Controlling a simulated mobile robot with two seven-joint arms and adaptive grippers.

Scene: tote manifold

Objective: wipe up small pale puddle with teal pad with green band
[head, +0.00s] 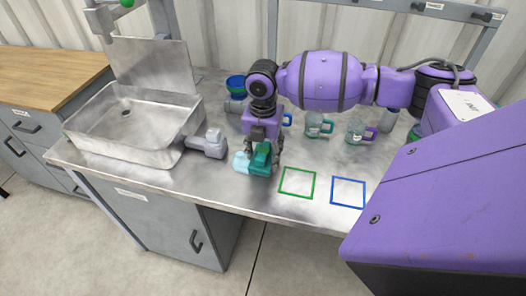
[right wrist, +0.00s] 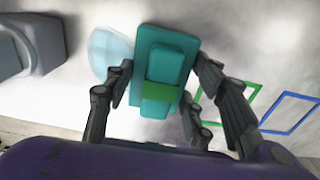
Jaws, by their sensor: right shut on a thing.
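The teal pad with a green band (head: 260,161) is between the fingers of my right gripper (head: 263,150), which is shut on it just over the steel worktop. In the right wrist view the pad (right wrist: 165,58) is a teal block with a wider base, its green band (right wrist: 162,95) across the near part. The small pale puddle (head: 240,162) is a light blue patch directly left of the pad. In the right wrist view the puddle (right wrist: 107,50) meets the pad's left edge, and I cannot tell whether the pad covers some of it. My left gripper is not in view.
A steel sink (head: 135,120) is at the left, with a grey fixture (head: 208,143) between it and the puddle. Green (head: 297,182) and blue (head: 348,192) square outlines lie to the right.

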